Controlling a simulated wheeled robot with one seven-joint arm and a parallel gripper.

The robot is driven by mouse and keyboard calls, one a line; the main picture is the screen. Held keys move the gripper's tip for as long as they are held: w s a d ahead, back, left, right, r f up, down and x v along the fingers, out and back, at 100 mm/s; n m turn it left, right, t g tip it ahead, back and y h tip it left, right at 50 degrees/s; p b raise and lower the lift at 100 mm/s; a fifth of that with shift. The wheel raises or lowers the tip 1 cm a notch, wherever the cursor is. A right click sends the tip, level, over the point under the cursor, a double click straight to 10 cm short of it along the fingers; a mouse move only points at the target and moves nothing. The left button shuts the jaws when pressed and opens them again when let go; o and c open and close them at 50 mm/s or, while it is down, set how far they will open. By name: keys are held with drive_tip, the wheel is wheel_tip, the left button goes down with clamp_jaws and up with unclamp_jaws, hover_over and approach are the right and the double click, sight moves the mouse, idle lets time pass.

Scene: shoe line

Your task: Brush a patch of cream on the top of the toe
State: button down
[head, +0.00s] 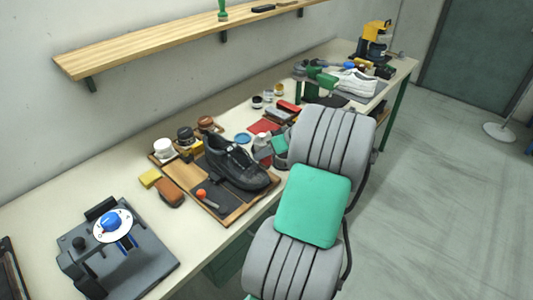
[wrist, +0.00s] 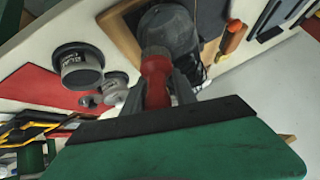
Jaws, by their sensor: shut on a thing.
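The black shoe (head: 232,163) stands on a wooden board with dark pads on the bench. In the wrist view its rounded dark toe (wrist: 168,28) is at the top middle. My gripper (wrist: 158,88) is shut on a red-handled tool (wrist: 156,68), which I take to be the brush. The tool's far end overlaps the toe in the wrist view; its bristles are hidden, and I cannot tell whether it touches the shoe. No cream patch can be made out on the toe. In the head view my arm hides most of the gripper.
The wooden board (head: 222,217) also bears an orange-handled tool (head: 202,194). An open dark jar (wrist: 79,68) is near a red cloth (wrist: 35,88). A yellow block (head: 150,177), a brown brush (head: 170,192) and a clamp-like device (head: 110,225) stand to the left.

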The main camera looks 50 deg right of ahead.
drive_tip(key=shift+s+a+r+b, duration=0.15)
drive_tip(key=shift+a+b, duration=0.25)
drive_tip(key=shift+a, duration=1.6)
drive_tip(key=shift+s+a+b, duration=0.1)
drive_tip(key=shift+a+b, duration=0.3)
drive_tip(key=shift+a, duration=1.6)
wheel_tip(320, 180, up, 6)
drive_tip(key=s+p, duration=0.2)
drive_tip(key=p, duration=0.2)
drive_tip(key=shift+s+f, duration=0.25)
drive_tip(key=shift+d, duration=0.1)
drive_tip(key=r+p, duration=0.1)
drive_tip(key=s+r+p, duration=0.1)
drive_tip(key=shift+s+r, duration=0.1)
drive_tip(key=shift+r, duration=0.3)
drive_tip(key=shift+f, duration=0.1)
